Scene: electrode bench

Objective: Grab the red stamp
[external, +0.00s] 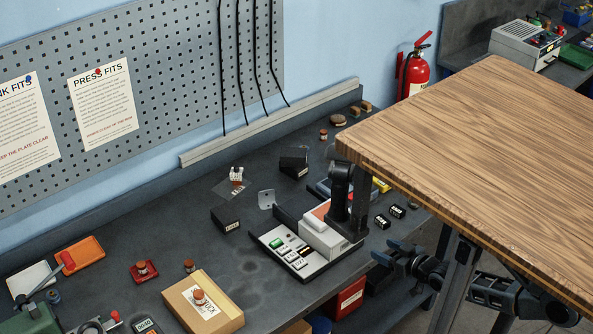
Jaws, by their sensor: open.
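A small red block with a brown knob (144,270) stands on the dark bench at the lower left; it looks like the red stamp, though its details are too small to be sure. My gripper (381,257) is at the bench's front edge, right of the white-and-orange device and far to the right of the red block. It is open, with nothing visible between its fingers. The wooden tabletop hides part of my arm.
A cardboard box (183,318) with a brown-knobbed piece on top stands near the red block. The white-and-orange device (318,238) and a black block (226,218) stand between. A wooden tabletop (480,150) overhangs at right.

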